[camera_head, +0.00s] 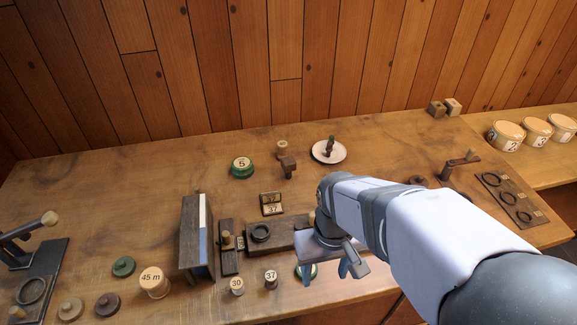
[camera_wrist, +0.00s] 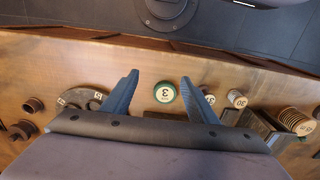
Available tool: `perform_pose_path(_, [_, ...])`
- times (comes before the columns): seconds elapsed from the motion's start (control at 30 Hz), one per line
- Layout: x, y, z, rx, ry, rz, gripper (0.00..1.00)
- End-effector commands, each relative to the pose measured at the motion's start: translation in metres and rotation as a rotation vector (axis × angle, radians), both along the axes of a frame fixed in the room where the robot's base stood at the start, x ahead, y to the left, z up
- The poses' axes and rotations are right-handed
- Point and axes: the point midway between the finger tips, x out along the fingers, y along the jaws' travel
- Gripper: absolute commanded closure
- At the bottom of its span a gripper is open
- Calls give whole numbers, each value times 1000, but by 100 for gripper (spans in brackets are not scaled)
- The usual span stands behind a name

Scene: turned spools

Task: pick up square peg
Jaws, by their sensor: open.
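I cannot tell for sure which piece is the square peg. A small brown block-like piece (camera_head: 287,166) stands near the middle of the table in the head view, with a lighter knob beside it. My gripper (camera_wrist: 160,76) is open and empty, pointing down over the table's front edge. In the head view my gripper (camera_head: 322,267) is low at the front, well in front of that piece. A green spool marked 3 (camera_wrist: 164,92) shows between the two fingers in the wrist view, apart from them. In the head view this spool (camera_head: 306,271) is partly hidden by my gripper.
An upright dark board (camera_head: 194,240), a dark block with a ring (camera_head: 285,234) and small spools marked 30 (camera_head: 237,286) and 37 (camera_head: 271,279) stand left of my gripper. A green spool marked 5 (camera_head: 242,168) and a white dish (camera_head: 329,150) are farther back. The back left is clear.

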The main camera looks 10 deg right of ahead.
Motion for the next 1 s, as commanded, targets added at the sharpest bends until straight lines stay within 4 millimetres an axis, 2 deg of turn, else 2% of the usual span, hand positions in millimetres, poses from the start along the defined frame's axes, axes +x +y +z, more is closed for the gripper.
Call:
perform_pose_path(0.17, [1, 0, 28, -1, -5, 1, 46])
perform_pose_path(0.2, [3, -4, 22, -27, 9, 49, 46])
perform_pose_path(0.37, [14, -19, 16, -122, 30, 213, 46])
perform_pose_path(0.57, [41, -41, 11, -281, 69, 492, 46])
perform_pose_path(0.67, [65, -53, 9, -390, 101, 684, 46])
perform_pose_path(0.77, [100, -61, 8, -533, 145, 931, 46])
perform_pose_path(0.8, [118, -62, 9, -598, 166, 1041, 46])
perform_pose_path(0.9, [165, -57, 11, -770, 225, 1318, 46])
perform_pose_path(1.0, [213, -39, 14, -950, 290, 1583, 46])
